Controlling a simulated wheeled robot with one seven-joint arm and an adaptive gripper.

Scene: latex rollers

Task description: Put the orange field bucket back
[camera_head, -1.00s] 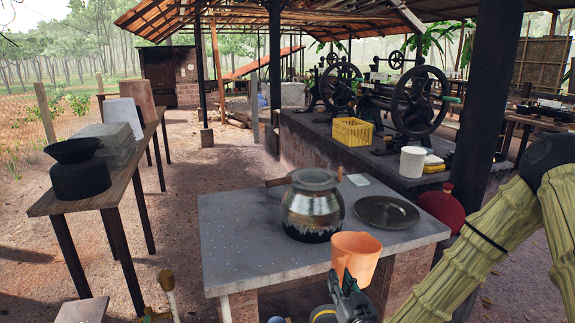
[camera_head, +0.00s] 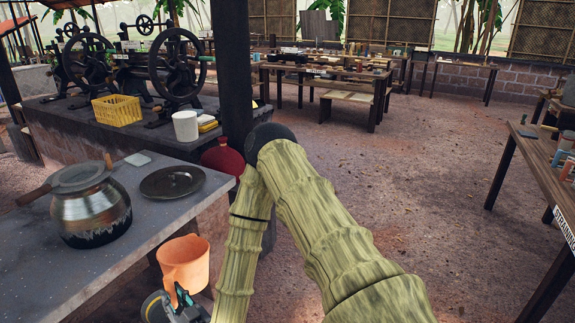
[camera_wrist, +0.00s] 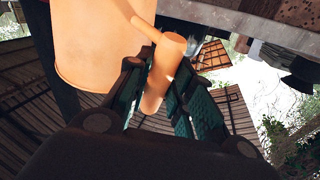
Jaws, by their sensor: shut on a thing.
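The orange field bucket (camera_head: 184,262) is at the lower left of the head view, upright and in front of the grey slab counter's edge. My gripper (camera_head: 178,308) is just below it, partly cut off by the frame's lower edge. In the wrist view the bucket (camera_wrist: 95,40) fills the upper left. The fingers of my gripper (camera_wrist: 163,92) are shut around an orange rod-like part of the bucket, its handle. The bucket's inside is mostly hidden.
The grey counter (camera_head: 130,232) holds a metal pot (camera_head: 88,208) and a dark lid (camera_head: 172,183). A red jug (camera_head: 222,157) stands by a black post (camera_head: 232,70). A table (camera_head: 545,180) is at right. Open dirt floor (camera_head: 400,180) lies between.

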